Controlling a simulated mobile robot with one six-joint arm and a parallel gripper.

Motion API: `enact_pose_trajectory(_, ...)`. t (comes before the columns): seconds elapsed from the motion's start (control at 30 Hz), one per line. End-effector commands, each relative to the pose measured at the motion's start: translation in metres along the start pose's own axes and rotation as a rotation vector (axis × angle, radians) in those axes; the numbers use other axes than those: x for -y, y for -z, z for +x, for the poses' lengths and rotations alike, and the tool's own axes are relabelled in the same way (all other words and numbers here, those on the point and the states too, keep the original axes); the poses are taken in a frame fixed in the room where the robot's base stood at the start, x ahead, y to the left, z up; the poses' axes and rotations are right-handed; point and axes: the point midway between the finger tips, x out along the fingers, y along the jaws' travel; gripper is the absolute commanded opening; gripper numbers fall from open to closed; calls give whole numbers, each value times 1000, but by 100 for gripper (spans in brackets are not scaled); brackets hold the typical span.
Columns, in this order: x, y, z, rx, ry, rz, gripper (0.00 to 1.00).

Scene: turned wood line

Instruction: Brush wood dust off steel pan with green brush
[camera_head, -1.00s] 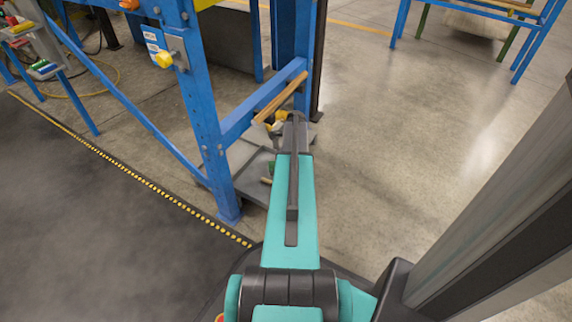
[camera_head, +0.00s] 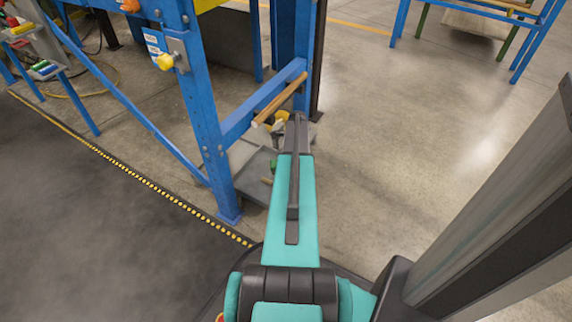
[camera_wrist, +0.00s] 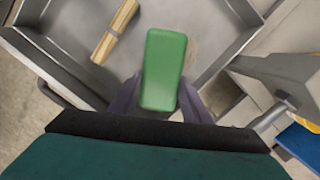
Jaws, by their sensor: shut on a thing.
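The green brush (camera_wrist: 163,70) is in the middle of the wrist view, seen from its plain green top; its bristles are hidden below. My gripper (camera_wrist: 160,98) is shut on it, with the purple-grey fingers on either side. The steel pan (camera_wrist: 75,42) lies under the brush, a grey tray with raised walls. A light brownish patch of dust (camera_wrist: 193,50) shows faintly on its floor just right of the brush. In the head view the pan (camera_head: 252,188) is partly hidden by my arm, and a bit of the green brush (camera_head: 273,165) shows at its edge.
A light wooden stick (camera_wrist: 115,30) lies in the pan at upper left. A grey metal part (camera_wrist: 275,75) stands close on the right. A blue frame post (camera_head: 205,120) rises left of my arm, with a wooden bar (camera_head: 280,97) along it. The floor to the right is clear.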

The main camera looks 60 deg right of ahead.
Motion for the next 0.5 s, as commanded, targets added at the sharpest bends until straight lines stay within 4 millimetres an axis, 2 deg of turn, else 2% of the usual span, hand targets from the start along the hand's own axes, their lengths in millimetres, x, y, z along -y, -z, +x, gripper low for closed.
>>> enact_pose_trajectory(0.3, 19, 12, -4, -3, 7, 0, 7)
enact_pose_trajectory(0.5, 22, 16, -5, -7, 9, 0, 8)
